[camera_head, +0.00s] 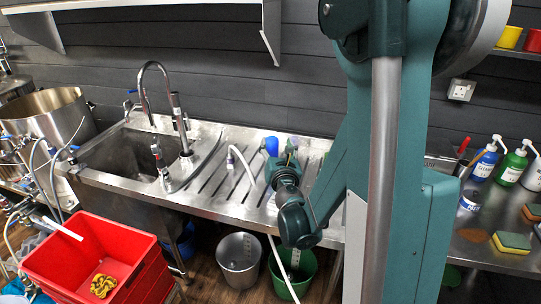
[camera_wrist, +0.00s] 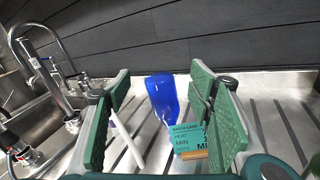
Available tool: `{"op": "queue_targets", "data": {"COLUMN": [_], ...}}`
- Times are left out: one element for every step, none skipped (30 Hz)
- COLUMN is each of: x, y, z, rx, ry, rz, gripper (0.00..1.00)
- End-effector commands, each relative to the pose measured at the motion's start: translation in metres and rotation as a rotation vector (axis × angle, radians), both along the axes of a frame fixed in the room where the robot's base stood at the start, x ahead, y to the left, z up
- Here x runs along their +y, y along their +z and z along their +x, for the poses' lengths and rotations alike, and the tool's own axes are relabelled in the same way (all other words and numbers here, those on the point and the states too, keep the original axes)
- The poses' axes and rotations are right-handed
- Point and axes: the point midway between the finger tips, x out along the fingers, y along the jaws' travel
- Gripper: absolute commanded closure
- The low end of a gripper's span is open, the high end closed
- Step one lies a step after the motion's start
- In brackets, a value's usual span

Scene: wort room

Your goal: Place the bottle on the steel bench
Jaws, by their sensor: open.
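A blue object (camera_head: 270,146), perhaps the bottle, is on the ribbed steel drainboard (camera_head: 222,185) beside the sink. In the wrist view the blue object (camera_wrist: 162,95) shows between my two green finger pads, farther off, and appears tilted; its lower part is partly hidden. My gripper (camera_wrist: 165,105) is open and empty over the drainboard. In the head view my gripper (camera_head: 282,160) is close to the blue object and partly hidden by my arm. Blue (camera_head: 484,162) and green (camera_head: 512,165) labelled spray bottles stand on the steel bench (camera_head: 485,252) at the right.
A teal batch card (camera_wrist: 190,140) is near the blue object, with a white wand (camera_wrist: 128,140) to its left. The sink (camera_head: 130,152) and tall tap (camera_head: 150,72) are left. Sponges (camera_head: 512,241) and a tin (camera_head: 470,200) occupy the right bench. Red crates (camera_head: 95,255) stand below.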

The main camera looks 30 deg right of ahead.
Motion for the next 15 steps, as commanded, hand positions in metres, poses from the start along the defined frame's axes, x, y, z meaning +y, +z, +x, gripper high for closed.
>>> {"op": "queue_targets", "data": {"x": [-0.001,-0.001,0.0,0.0,0.0,0.0,0.0,0.001,0.001,0.001,0.001,0.001,0.001,0.001,0.001], "y": [-0.005,-0.008,-0.011,-0.014,-0.016,-0.018,-0.02,-0.022,-0.023,-0.024,-0.025,-0.025,-0.026,-0.026,-0.026], "z": [0.003,0.004,0.006,0.006,0.007,0.008,0.009,0.009,0.009,0.01,0.01,0.01,0.01,0.01,0.01], "rx": [0.014,0.022,0.032,0.039,0.045,0.052,0.058,0.062,0.066,0.069,0.07,0.072,0.073,0.074,0.074], "ry": [0.01,0.015,0.022,0.028,0.032,0.037,0.04,0.042,0.046,0.048,0.049,0.05,0.051,0.051,0.051], "rz": [-0.046,-0.074,-0.106,-0.13,-0.151,-0.175,-0.19,-0.203,-0.216,-0.225,-0.232,-0.237,-0.24,-0.242,-0.243], "gripper": [0.47,0.47,0.47,0.47,0.47,0.47,0.47,0.47,0.47,0.47,0.47,0.47,0.47,0.47,0.47]}}
